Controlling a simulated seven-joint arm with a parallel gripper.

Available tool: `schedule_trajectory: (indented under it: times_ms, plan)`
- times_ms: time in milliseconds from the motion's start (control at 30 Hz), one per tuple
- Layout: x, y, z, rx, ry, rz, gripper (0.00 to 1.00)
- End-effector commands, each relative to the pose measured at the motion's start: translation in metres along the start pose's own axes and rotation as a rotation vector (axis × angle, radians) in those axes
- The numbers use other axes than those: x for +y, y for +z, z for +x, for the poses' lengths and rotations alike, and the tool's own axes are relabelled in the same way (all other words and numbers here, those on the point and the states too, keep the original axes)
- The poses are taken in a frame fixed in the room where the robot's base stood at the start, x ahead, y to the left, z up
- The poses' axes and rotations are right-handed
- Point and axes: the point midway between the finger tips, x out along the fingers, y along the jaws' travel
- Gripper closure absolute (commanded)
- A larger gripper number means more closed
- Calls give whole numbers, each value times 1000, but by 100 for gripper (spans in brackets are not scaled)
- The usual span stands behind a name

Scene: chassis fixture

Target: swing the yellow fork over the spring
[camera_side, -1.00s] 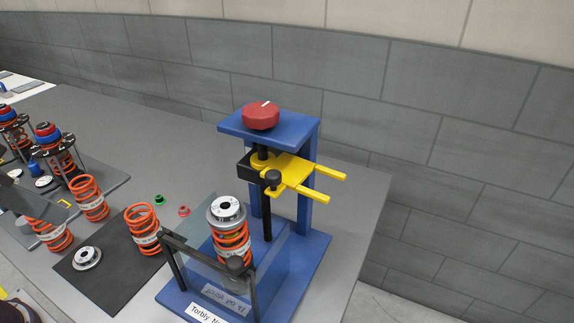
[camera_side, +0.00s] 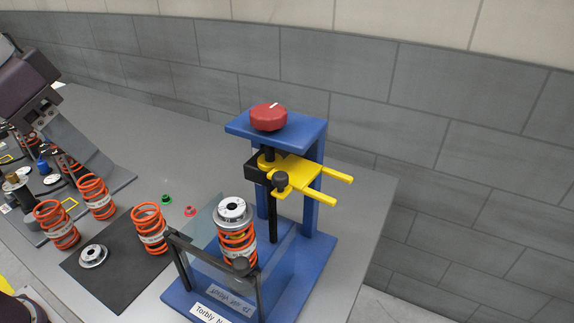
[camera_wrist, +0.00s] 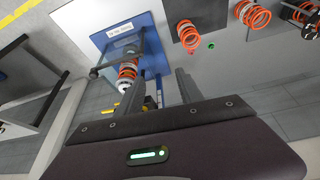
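The yellow fork (camera_side: 296,172) is on a black block on the post of the blue press and its two prongs point right, away from the spring. The orange spring (camera_side: 238,240), with a silver cap (camera_side: 233,211) on top, stands upright in the press behind a clear guard, left of and below the fork. In the side view my dark wrist is at the upper left, away from the fork.
The blue press (camera_side: 318,150) has a red knob (camera_side: 268,117) on top. The clear guard has a black frame (camera_side: 178,262). Loose orange springs (camera_side: 149,228) and a silver disc (camera_side: 93,256) are around a black mat (camera_side: 110,285). The back of the table is clear.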

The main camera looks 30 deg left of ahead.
Motion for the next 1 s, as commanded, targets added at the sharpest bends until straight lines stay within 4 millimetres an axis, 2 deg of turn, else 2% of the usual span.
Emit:
schedule_trajectory:
  times_ms: [33,100,200,300,400,500,667,900,1000]
  plan:
    - [13,-35,-4,-52,22,44,56]
    - [36,-79,-4,-125,45,107,56]
    - [79,-129,10,-225,63,201,56]
    - [123,-156,33,-307,63,289,56]
    - [152,-163,51,-357,58,346,56]
    - [167,-164,60,-380,54,375,56]
    - [169,-159,74,-390,52,381,56]
    - [168,-143,115,-388,53,380,56]
    - [168,-139,124,-386,53,380,56]
